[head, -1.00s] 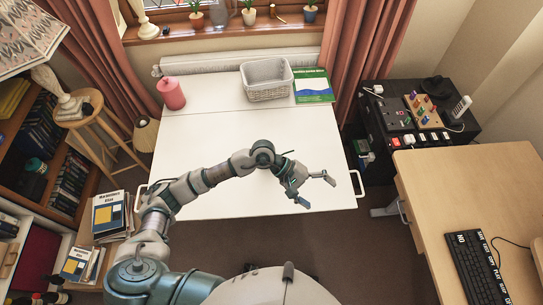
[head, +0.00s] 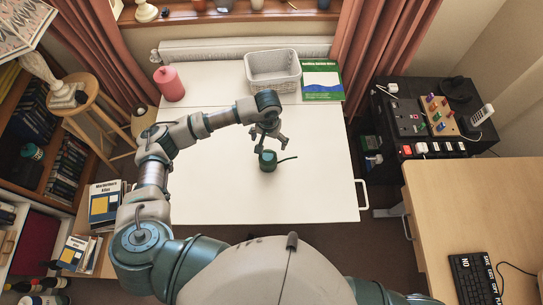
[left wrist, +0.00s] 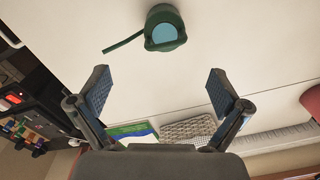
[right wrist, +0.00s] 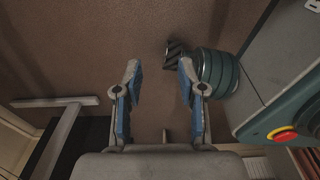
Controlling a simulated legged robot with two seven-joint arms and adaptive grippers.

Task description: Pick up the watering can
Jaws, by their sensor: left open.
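The small dark green watering can (head: 268,163) stands on the white table (head: 215,190), its thin spout pointing right in the head view. In the left wrist view the can (left wrist: 163,30) shows from above with light blue inside, ahead of and apart from the fingertips. My left gripper (head: 270,144) is open and empty, just beyond the can on its far side in the head view. Its two spread fingers show in the left wrist view (left wrist: 160,92). My right gripper (right wrist: 160,72) is open and empty over the brown floor; the head view does not show it.
A wooden desk with a keyboard (head: 478,280) is at the right. The table around the can is clear.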

